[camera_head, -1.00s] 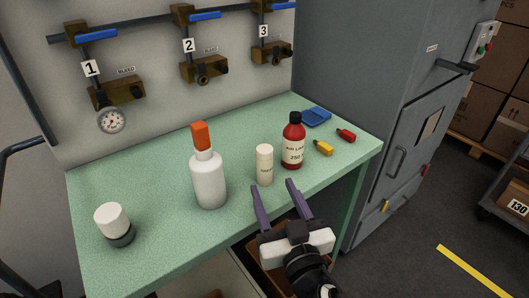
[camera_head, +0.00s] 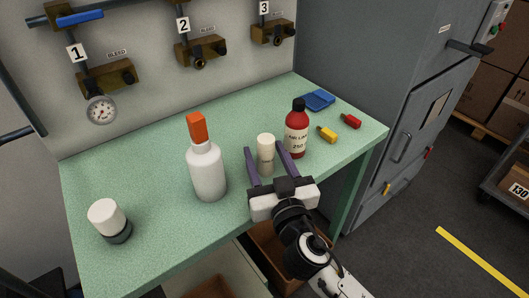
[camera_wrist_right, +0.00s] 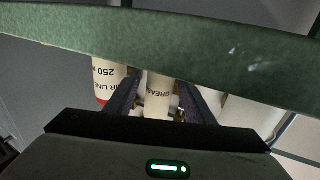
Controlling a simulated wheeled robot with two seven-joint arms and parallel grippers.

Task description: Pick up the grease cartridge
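The grease cartridge (camera_head: 265,152) is a small cream cylinder standing upright on the green table, between the white bottle and the red bottle. My right gripper (camera_head: 263,149) is open, with its two purple fingers on either side of the cartridge. My left gripper is not in view.
A white bottle with an orange cap (camera_head: 207,170) stands left of the cartridge. A red air line bottle (camera_head: 297,135) stands close on its right. Yellow (camera_head: 327,134) and red (camera_head: 351,121) small items, a blue tray (camera_head: 319,99) and a white-topped jar (camera_head: 108,218) are also on the table (camera_head: 150,175).

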